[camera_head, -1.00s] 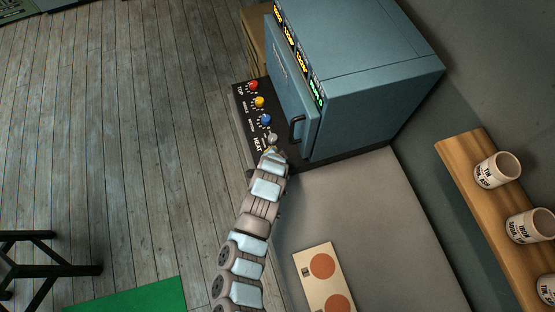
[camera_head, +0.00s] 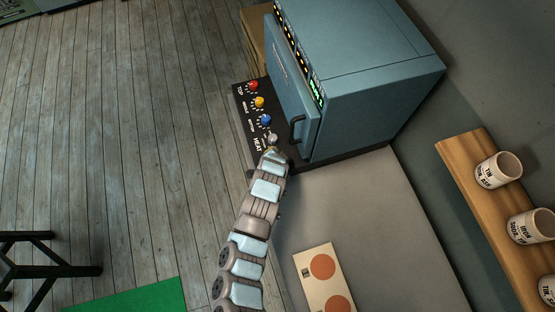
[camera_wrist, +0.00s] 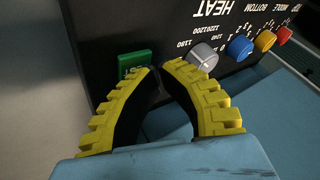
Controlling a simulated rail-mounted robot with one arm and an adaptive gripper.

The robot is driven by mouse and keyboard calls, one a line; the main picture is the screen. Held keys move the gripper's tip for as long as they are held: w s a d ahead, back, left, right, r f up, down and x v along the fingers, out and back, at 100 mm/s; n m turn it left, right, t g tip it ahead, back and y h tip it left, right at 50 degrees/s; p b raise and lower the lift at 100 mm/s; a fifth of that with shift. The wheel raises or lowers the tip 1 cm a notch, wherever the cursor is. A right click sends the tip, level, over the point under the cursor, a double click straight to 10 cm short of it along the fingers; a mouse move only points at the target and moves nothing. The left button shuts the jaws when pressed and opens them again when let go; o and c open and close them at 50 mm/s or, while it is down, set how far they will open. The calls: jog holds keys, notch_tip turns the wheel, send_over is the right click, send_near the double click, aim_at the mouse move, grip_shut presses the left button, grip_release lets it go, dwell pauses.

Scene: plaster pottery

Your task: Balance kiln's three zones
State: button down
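The blue kiln (camera_head: 368,75) stands at the top centre with its door shut. A readout strip (camera_head: 297,50) on its edge has small orange marks and a green readout, too small to read. On the black control panel (camera_wrist: 100,48) are red (camera_wrist: 284,36), yellow (camera_wrist: 264,41), blue (camera_wrist: 239,47) and grey HEAT (camera_wrist: 203,57) knobs, plus a green button (camera_wrist: 134,63). My gripper (camera_wrist: 160,68) has yellow ribbed fingers whose tips are together at the green button's right edge. Nothing shows between them; I cannot tell whether they touch the button.
A grey worktop (camera_head: 345,205) holds a card with orange discs (camera_head: 322,267). A wooden shelf (camera_head: 470,160) with labelled pots (camera_head: 495,170) is at the right. A dark stool (camera_head: 50,268) and green mat (camera_head: 130,300) are at the lower left.

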jog(key=shift+r, duration=0.65)
jog(key=shift+r, duration=0.1)
jog(key=shift+r+p, duration=1.4)
jog(key=shift+r, duration=1.05)
